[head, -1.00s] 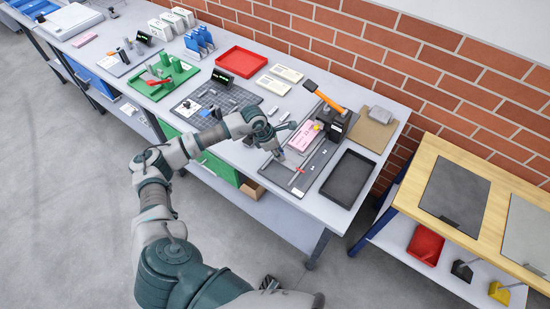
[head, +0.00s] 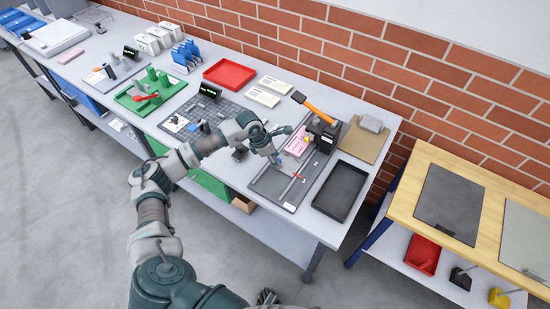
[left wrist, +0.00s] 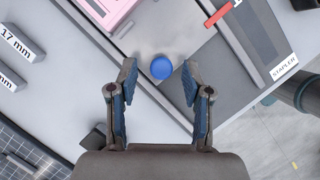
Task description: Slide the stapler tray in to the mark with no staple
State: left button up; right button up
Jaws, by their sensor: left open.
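The stapler station is a grey base plate (head: 266,188) with a black stapler (head: 325,136) with an orange lever (head: 314,108). A pink stack of paper (head: 297,143) lies beside the stapler and shows at the top of the left wrist view (left wrist: 103,9). A round blue knob (left wrist: 161,67) sits between my left gripper's (left wrist: 159,76) spread fingertips, near their tips. I see no finger clearly touching it. In the head view my left gripper (head: 277,162) is low over the plate. A red marker (head: 299,176) lies near a light rail.
An empty black tray (head: 342,191) stands right of the station. A brown clipboard (head: 365,140) is behind it. Small blocks, one labelled 17 mm (left wrist: 18,43), lie left of the station. A gridded dark mat (head: 235,112) and red tray (head: 231,73) are farther left.

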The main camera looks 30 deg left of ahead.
pick_arm(q)
jog(key=v, duration=1.1)
jog(key=shift+a+r, duration=0.2)
jog(key=shift+r, duration=0.1)
jog(key=shift+s, duration=0.1)
